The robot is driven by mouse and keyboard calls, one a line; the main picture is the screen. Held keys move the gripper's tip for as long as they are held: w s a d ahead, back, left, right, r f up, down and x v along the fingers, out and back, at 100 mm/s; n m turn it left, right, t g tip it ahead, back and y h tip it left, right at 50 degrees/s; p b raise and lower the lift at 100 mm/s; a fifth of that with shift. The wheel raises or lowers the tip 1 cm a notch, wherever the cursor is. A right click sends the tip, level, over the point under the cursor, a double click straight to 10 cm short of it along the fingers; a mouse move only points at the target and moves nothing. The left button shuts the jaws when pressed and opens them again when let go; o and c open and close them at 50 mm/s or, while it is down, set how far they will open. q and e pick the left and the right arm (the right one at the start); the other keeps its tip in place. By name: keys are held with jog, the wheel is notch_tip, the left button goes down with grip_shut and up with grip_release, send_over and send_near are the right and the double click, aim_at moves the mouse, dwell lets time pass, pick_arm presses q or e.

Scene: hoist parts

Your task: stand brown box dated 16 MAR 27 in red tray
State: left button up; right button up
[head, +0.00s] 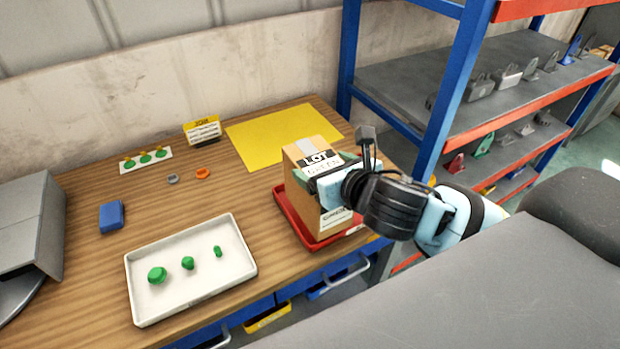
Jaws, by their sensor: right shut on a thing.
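A brown box (301,201) stands upright at the red tray (293,228), over the tray's middle. Its face towards me carries a black and white label reading LOT and GREEN; I cannot read a date on it. I cannot tell whether its base touches the tray floor. My right gripper (322,181) comes in from the right and is shut on the brown box at its upper part, hiding much of its right side. My left gripper is not in view.
A white tray (190,298) with several green parts lies left of the red tray. A yellow mat (270,135), a yellow-topped sign (202,130), a blue block (111,214) and small rings are on the wooden table (90,270). A blue and orange shelf (455,95) stands right.

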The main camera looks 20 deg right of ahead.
jog(key=w+d, duration=0.3)
jog(key=d, duration=0.3)
jog(key=shift+w+d, duration=0.15)
jog(key=shift+d, duration=0.3)
jog(key=shift+w+d+f, duration=0.1)
jog(key=shift+d+f, duration=0.05)
jog(key=shift+f, duration=0.45)
jog(key=shift+w+d+f, duration=0.1)
jog(key=shift+d+f, duration=0.1)
jog(key=shift+f, duration=0.4)
jog(key=shift+w+d+f, duration=0.1)
jog(key=shift+d+f, duration=0.05)
jog(key=shift+f, duration=0.6)
jog(key=o, duration=2)
jog(key=shift+s+f, duration=0.1)
jog(key=shift+f, duration=0.1)
jog(key=shift+c, duration=0.2)
jog(key=shift+r, duration=0.15)
